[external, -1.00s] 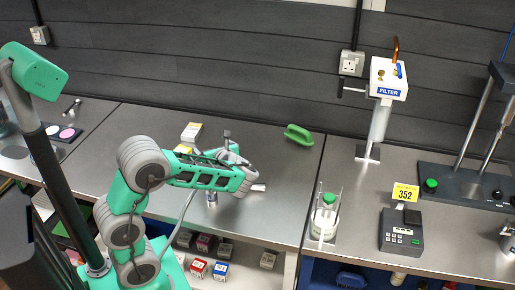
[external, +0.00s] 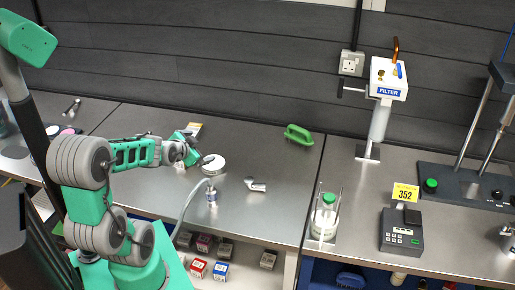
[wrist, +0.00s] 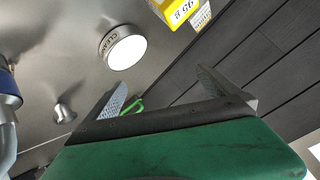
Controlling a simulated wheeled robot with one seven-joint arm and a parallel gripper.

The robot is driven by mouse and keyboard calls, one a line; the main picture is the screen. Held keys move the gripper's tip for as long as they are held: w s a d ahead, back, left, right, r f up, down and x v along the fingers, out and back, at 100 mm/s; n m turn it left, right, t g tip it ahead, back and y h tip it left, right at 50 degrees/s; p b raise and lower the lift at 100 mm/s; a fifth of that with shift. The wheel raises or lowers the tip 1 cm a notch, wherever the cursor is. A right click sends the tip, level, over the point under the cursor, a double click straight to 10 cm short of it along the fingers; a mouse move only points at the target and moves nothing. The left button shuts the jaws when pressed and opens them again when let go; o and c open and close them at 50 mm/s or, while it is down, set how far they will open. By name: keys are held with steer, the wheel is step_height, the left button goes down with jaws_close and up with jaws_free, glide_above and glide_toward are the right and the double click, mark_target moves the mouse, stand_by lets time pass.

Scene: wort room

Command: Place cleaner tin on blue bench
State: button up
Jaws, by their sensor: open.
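The cleaner tin (external: 213,164) is a short round grey tin with a pale top. It stands on the left steel bench, just right of my gripper (external: 190,148). In the wrist view the tin (wrist: 124,48) shows part of a "CLEAN" label and lies beyond the fingers, apart from them. My gripper (wrist: 170,92) is open with nothing between its fingers. The right bench (external: 345,203) has a steel top with blue below it; the tin is not on it.
A yellow and white box (wrist: 180,12) stands behind my gripper. A tap (external: 211,194) and a small metal piece (external: 255,185) are in front of the tin. A green handled object (external: 298,134) lies at the back. A bottle holder (external: 325,222) and a keypad device (external: 401,232) occupy the right bench.

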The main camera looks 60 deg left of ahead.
step_height(320, 180, up, 4)
steer(key=d+f+n+t+p, duration=0.1)
steer(key=d+n+t+p, duration=0.15)
steer(key=n, duration=0.35)
steer(key=b, duration=0.1)
glide_toward(212, 163)
steer(key=shift+w+a+f+g, duration=0.1)
steer(key=shift+w+a+g, duration=0.1)
steer(key=shift+w+a, duration=0.3)
steer(key=shift+w+a+f+g, duration=0.15)
steer(key=shift+w+a, duration=0.1)
steer(key=shift+w, duration=0.45)
steer(key=shift+w+a+f, duration=0.1)
steer(key=shift+w+f, duration=0.05)
steer(key=shift+x, duration=1.1)
steer(key=p+x, duration=0.1)
steer(key=x, duration=0.4)
steer(key=shift+w, duration=0.15)
steer(key=shift+c, duration=0.4)
steer(key=c, duration=1.7)
